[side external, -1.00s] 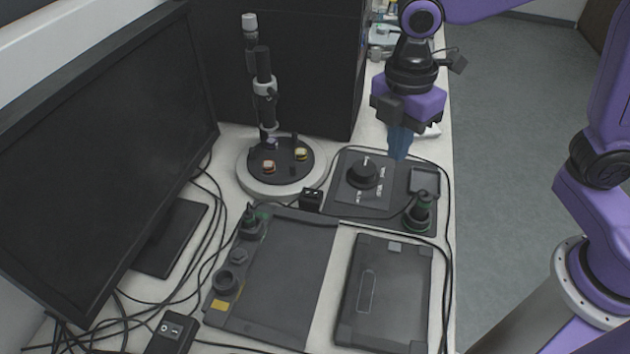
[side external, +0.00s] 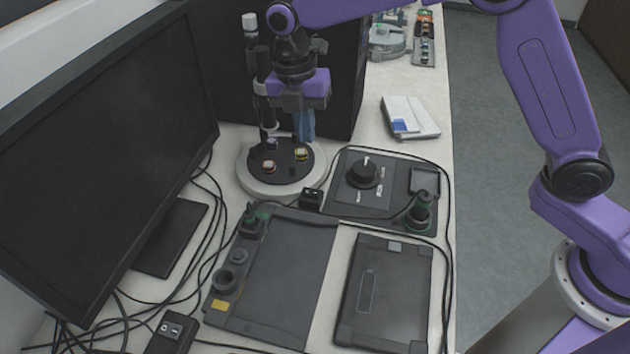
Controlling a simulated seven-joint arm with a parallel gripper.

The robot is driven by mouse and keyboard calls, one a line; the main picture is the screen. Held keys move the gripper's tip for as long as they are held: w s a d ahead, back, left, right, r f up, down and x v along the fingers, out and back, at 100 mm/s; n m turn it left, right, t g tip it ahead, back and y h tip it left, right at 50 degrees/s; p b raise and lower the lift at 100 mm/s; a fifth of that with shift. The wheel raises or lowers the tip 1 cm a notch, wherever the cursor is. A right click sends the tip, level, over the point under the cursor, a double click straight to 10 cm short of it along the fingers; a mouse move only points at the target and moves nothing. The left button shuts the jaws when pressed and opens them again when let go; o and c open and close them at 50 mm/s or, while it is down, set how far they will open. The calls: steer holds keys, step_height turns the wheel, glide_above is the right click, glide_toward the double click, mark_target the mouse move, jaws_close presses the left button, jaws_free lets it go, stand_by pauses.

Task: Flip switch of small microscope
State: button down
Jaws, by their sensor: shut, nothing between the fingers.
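The small microscope has a dark upright tube (side external: 262,95) on a round base with a pale rim (side external: 250,182) and a black top plate. Small coloured pieces (side external: 301,153) sit on the plate. A small black box (side external: 311,198) stands on the cable at the base's front right; it may be a switch, but its setting is too small to read. My gripper (side external: 304,138) has blue fingers that are shut and empty, pointing down. It appears over the back right of the round base, right of the tube; whether it touches anything is unclear.
A black control box with a knob (side external: 363,173) lies right of the microscope. A monitor (side external: 110,140) stands left. Dark flat panels (side external: 385,290) lie in front. A black box with rocker switches (side external: 172,330) is at the front left among loose cables. A white box (side external: 408,117) lies behind right.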

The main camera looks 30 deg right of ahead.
mark_target(317, 193)
steer(key=f, duration=0.4)
steer(key=s+f, duration=0.1)
steer(key=f, duration=0.4)
steer(key=d+f, duration=0.1)
steer(key=f, duration=0.4)
steer(key=shift+s+d, duration=0.1)
steer(key=shift+s, duration=0.05)
steer(key=shift+d+f, duration=0.1)
steer(key=shift+f, duration=0.1)
steer(key=shift+s, duration=0.1)
stand_by(0.3)
steer(key=shift+w+a+r, duration=0.1)
steer(key=shift+w+a, duration=0.55)
steer(key=shift+r, duration=0.1)
